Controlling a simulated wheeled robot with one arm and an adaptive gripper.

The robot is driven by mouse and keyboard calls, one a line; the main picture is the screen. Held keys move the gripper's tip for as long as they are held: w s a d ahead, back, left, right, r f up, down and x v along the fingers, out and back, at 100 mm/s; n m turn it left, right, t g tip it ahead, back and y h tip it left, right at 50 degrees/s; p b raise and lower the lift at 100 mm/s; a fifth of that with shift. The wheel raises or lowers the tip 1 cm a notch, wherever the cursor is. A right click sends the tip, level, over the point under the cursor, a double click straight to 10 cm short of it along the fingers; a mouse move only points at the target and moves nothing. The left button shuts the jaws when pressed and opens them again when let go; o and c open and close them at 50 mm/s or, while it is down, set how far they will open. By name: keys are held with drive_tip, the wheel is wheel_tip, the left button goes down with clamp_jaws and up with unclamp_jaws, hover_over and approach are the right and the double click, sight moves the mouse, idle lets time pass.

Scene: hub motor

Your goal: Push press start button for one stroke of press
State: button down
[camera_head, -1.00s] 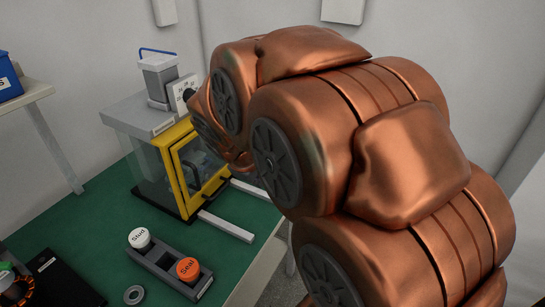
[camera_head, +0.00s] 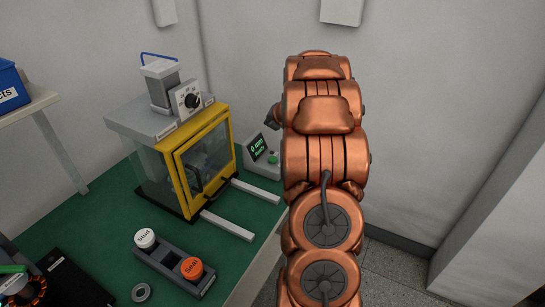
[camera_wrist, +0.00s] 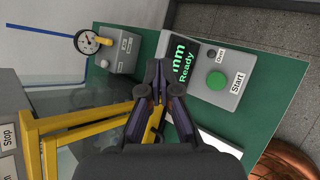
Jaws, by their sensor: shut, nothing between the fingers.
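The press (camera_head: 180,153) stands on the green table with a yellow-framed clear guard. To its right is a grey control box (camera_head: 264,172), whose display (camera_wrist: 183,63) reads "mm Ready" in the wrist view. The green start button (camera_wrist: 217,81) sits on this box beside a "Start" label; it also shows in the head view (camera_head: 273,159). My gripper (camera_wrist: 158,76) is shut and empty. In the wrist view its tips lie left of the display and button, with a gap to the button. My arm mostly hides the gripper in the head view.
A smaller button (camera_wrist: 209,56) sits near the green one. A dial gauge (camera_wrist: 88,42) stands beside another grey box (camera_wrist: 122,50). Two pale rails (camera_head: 228,226) project in front of the press. A holder (camera_head: 172,268) with "Stud" and "Seal" cups is at the front.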

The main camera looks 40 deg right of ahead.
sight(274, 159)
drive_tip(key=f+n, duration=0.1)
drive_tip(key=s+f+y, duration=0.1)
drive_tip(key=f+n, duration=0.1)
drive_tip(key=f, duration=0.1)
drive_tip(key=shift+s+d+n+y, duration=0.2)
drive_tip(key=shift+s+n+y, duration=0.1)
drive_tip(key=shift+s+y, duration=0.1)
wheel_tip(274, 159, down, 9)
drive_tip(key=b, duration=0.6)
drive_tip(key=shift+r+b, duration=0.2)
drive_tip(key=shift+b, duration=0.1)
idle(1.1)
drive_tip(key=shift+f+b, duration=0.45)
drive_tip(key=shift+b, duration=0.05)
